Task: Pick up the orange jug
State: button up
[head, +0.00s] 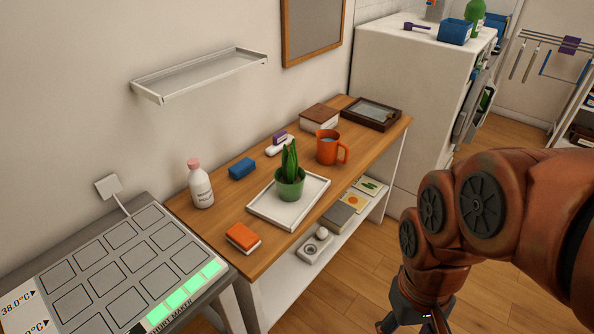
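The orange jug (327,148) stands upright on the wooden desk (229,217), toward its right end. Its handle points right. My gripper (414,322) is at the bottom edge of the head view, to the right of the desk and well apart from the jug. Only its dark upper part shows; the fingertips are cut off by the frame, so I cannot see whether it is open or shut.
A potted plant (290,184) on a white tray (268,217) stands in front of the jug. A brown box (319,115) and a dark framed tray (371,112) lie behind it. A white bottle (200,188) stands far left. A wall shelf (200,74) hangs above. Open floor (367,275) lies right of the desk.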

aim_at(329, 143)
jog(key=k, duration=0.15)
jog(key=u, duration=0.6)
jog(key=i, duration=0.85)
jog(key=u, duration=0.4)
